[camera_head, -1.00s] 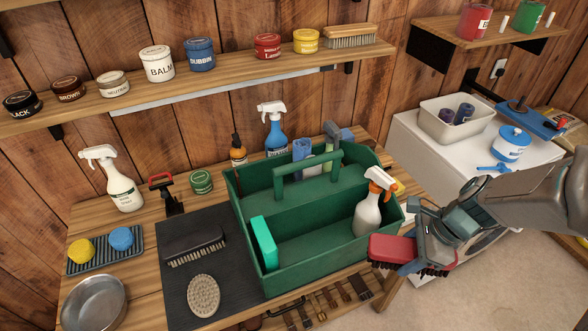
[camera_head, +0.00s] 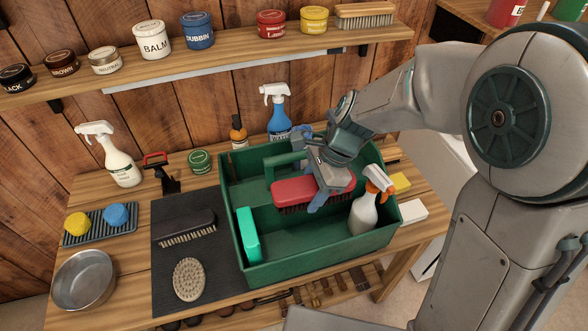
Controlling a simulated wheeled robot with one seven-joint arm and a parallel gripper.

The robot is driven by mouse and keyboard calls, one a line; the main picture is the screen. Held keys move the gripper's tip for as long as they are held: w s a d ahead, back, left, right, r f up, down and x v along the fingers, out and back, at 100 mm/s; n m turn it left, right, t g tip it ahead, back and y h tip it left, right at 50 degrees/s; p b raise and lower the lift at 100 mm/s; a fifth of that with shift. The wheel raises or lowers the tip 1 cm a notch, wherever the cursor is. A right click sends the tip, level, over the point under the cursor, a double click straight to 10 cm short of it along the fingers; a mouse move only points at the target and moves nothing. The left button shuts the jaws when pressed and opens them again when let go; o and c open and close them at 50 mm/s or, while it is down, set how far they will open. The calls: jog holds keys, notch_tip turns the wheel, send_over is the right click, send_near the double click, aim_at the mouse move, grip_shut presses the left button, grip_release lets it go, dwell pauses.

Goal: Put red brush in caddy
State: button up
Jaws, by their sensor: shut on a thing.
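The red brush (camera_head: 290,190) has a red back and dark bristles. My gripper (camera_head: 322,190) is shut on it near its right end, with the bristles facing down. The brush is over the green caddy (camera_head: 310,269), across its middle near the handle (camera_head: 284,160), which it and the gripper partly cover. I cannot tell how far the bristles are above the caddy floor. In the caddy's front compartment, a teal block (camera_head: 247,234) stands at the left and a white spray bottle with an orange-and-white head (camera_head: 364,212) at the right. Much of the back compartment is hidden.
A dark mat (camera_head: 177,268) left of the caddy holds a dark brush (camera_head: 187,228) and an oval brush (camera_head: 188,280). Yellow and white blocks sit right of the caddy. A shelf (camera_head: 240,55) with tins runs behind. The front compartment's middle is clear.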

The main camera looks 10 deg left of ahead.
aim_at(302, 188)
jog(key=r, duration=0.4)
jog(key=shift+s+a+r, duration=0.3)
jog(key=shift+s, duration=0.25)
notch_tip(302, 188, down, 19)
jog(key=b, duration=0.7)
jog(key=shift+a+r, duration=0.15)
jog(key=o, duration=1.3)
jog(key=shift+r, duration=0.1)
jog(key=v, duration=1.3)
jog(key=shift+w+r+b, duration=0.25)
jog(key=shift+r+b, duration=0.05)
jog(key=shift+b, duration=0.05)
